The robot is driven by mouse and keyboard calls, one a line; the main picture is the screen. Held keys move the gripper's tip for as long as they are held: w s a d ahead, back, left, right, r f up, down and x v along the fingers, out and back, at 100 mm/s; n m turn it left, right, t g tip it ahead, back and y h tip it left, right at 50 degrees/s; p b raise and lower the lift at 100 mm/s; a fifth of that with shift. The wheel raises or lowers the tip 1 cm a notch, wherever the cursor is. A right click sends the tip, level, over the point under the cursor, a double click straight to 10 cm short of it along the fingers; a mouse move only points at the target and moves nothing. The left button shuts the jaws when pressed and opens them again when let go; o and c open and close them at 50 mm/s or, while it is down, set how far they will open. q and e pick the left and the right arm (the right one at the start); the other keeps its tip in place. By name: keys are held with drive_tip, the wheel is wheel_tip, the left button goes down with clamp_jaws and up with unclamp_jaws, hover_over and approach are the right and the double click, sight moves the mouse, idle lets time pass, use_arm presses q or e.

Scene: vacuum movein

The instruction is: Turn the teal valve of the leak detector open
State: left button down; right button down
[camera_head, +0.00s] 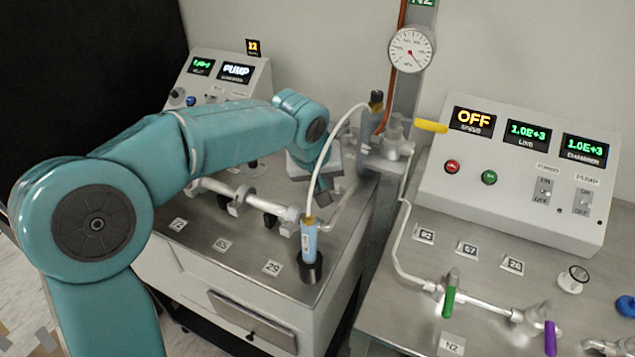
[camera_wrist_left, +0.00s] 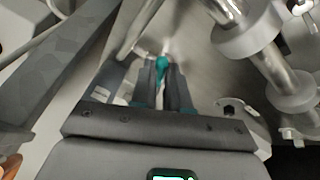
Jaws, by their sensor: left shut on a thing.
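My left arm reaches in from the left over the left bench, and my left gripper (camera_head: 318,188) is low behind the white hose. In the left wrist view the two dark fingers of my left gripper (camera_wrist_left: 162,80) are shut on the teal valve handle (camera_wrist_left: 162,66). Only a small teal part shows between and just past the fingertips. In the head view the teal handle is hidden by the gripper and arm. The panel with the PUMP display (camera_head: 236,72) stands behind my arm. My right gripper is in neither view.
Metal pipework (camera_head: 235,192) runs along the left bench, close to the gripper. A white hose (camera_head: 322,160) arches down to a light-blue wand (camera_head: 309,238) in a black holder. The right bench carries a control box (camera_head: 520,165), a green valve handle (camera_head: 449,300) and a purple one (camera_head: 550,338).

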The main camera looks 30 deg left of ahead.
use_arm(q)
drive_tip(key=shift+w+d+n, duration=0.2)
drive_tip(key=shift+d+n, duration=0.2)
drive_tip(key=shift+n, duration=0.1)
drive_tip(key=shift+r, duration=0.1)
drive_tip(key=c, duration=1.1)
unclamp_jaws()
drive_tip(key=shift+s, duration=0.15)
drive_tip(key=p+v, duration=0.1)
drive_tip(key=v, duration=1.5)
drive_tip(key=shift+d+r, duration=0.15)
drive_tip(key=shift+d, duration=0.25)
